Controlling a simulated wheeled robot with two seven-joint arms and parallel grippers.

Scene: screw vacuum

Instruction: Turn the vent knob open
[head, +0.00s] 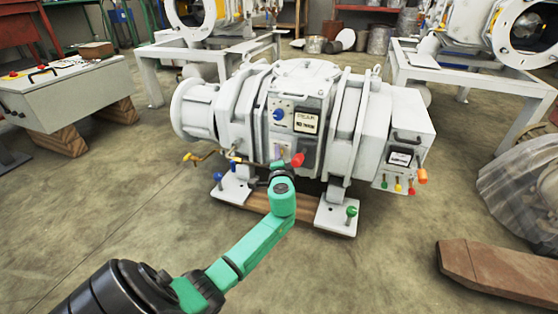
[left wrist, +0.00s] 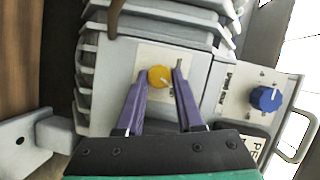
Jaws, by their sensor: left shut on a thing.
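The large white vacuum pump (head: 312,110) stands on the floor in the middle of the head view. My left gripper (left wrist: 160,78) has its purple fingers on either side of a yellow knob (left wrist: 159,77) on the pump's pale front panel, and it is shut on this knob. In the head view my left gripper (head: 280,152) is at the pump's lower front and hides the yellow knob. A blue knob (head: 277,114) sits above it, and it also shows right of the fingers in the left wrist view (left wrist: 265,98). No label marks either knob legibly as the vent.
A red knob (head: 298,160) is close beside my left gripper. Several coloured knobs (head: 398,186) hang at the pump's right end. A grey control box (head: 70,92) stands left, and a brown block (head: 500,270) lies right. The floor in front is mostly clear.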

